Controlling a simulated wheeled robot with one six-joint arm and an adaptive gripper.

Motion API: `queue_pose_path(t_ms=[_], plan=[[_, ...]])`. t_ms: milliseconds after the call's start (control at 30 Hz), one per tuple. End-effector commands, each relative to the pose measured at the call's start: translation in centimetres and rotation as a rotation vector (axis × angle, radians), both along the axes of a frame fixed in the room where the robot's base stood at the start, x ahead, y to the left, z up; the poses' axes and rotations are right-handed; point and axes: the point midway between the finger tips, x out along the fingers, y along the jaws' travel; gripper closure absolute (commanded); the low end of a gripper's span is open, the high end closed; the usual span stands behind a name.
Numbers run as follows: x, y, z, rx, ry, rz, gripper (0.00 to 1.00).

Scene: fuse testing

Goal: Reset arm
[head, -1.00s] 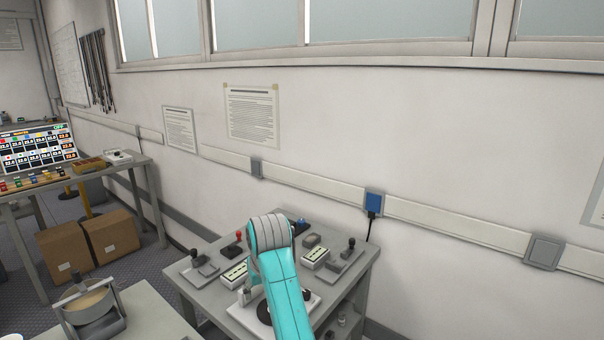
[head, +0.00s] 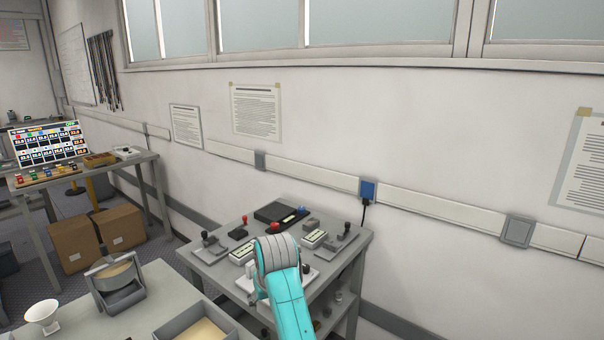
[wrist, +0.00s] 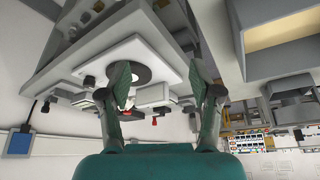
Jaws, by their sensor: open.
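My arm, teal with a grey joint, reaches over the grey test table (head: 338,262) in the head view. My gripper (wrist: 160,85) shows in the wrist view with its two dark green fingers spread apart and nothing between them. Behind the fingers, the wrist view, which looks turned over, shows a white plate with a dark round disc (wrist: 128,62) on the table. In the head view my arm covers part of this plate, and the fingers are hidden there.
The test table bears several lever devices and a dark box (head: 280,214). A front table (head: 165,300) holds a pot-like device (head: 117,282), a white funnel (head: 43,315) and a grey tray (head: 232,324). Cardboard boxes (head: 75,246) stand on the floor. A display (head: 45,144) is at left.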

Motion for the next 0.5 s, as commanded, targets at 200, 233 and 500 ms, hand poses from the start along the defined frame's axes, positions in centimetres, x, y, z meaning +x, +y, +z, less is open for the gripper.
queue_pose_path(t_ms=[200,233,500], plan=[[-0.7,-1.4,-3.8,0.011,-0.027,-0.017,0.36],[-0.8,-1.6,-4.4,0.013,-0.032,-0.019,0.36],[-3.2,-4.7,-11.6,0.035,-0.095,-0.052,0.36]])
